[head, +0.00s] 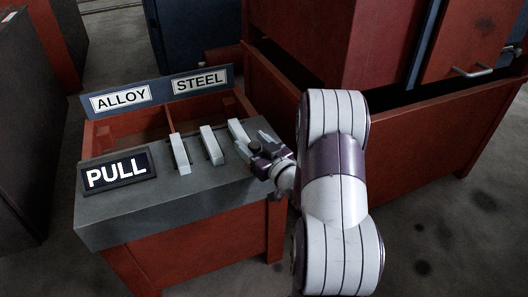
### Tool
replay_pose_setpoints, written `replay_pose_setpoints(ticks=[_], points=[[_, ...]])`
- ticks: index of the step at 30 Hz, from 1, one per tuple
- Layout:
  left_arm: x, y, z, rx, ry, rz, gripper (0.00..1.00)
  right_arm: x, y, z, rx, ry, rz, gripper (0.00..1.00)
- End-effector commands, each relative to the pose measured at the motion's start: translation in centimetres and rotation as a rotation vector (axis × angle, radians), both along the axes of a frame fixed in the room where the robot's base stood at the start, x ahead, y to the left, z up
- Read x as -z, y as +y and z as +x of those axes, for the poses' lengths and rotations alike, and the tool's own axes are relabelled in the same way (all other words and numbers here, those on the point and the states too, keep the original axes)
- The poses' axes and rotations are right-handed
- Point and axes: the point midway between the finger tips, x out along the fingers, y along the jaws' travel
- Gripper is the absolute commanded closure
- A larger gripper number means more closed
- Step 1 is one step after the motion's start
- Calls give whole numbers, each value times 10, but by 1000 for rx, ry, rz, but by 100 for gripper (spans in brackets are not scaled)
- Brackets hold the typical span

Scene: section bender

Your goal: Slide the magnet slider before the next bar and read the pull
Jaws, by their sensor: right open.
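A grey-topped red stand holds three pale bars: a left bar (180,153), a middle bar (211,145) and a right bar (238,130). They lie side by side across the back edge of the grey top (190,190). My right gripper (252,144) is open at the right bar, its fingers beside or over the bar's near end; I cannot tell if they touch it. I cannot make out a separate magnet slider; the gripper may hide it. A dark sign (117,172) reading PULL shows no number. My left gripper is not in view.
Behind the bars is a red bin with a divider, under signs reading ALLOY (120,97) and STEEL (199,83). A large red container (430,140) stands close on the right, behind my right arm. Dark cabinets stand at the left. Bare floor shows at lower right.

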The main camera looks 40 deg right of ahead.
Motion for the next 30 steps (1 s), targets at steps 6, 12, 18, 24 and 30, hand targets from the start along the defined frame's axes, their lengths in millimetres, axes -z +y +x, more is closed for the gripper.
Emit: replay_pose_setpoints(ticks=[6, 12, 18, 24, 30], points=[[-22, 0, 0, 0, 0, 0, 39, -5, -1, -52, 6, 3, 4, 39], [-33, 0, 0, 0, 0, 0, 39, -3, 0, -97, 5, 1, 3, 39], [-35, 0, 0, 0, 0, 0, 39, -1, 1, -113, 1, 0, 2, 39], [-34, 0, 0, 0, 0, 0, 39, 0, 2, -113, -1, 0, 1, 39], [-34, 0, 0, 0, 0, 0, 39, 0, 2, -113, 0, 0, 1, 39]])
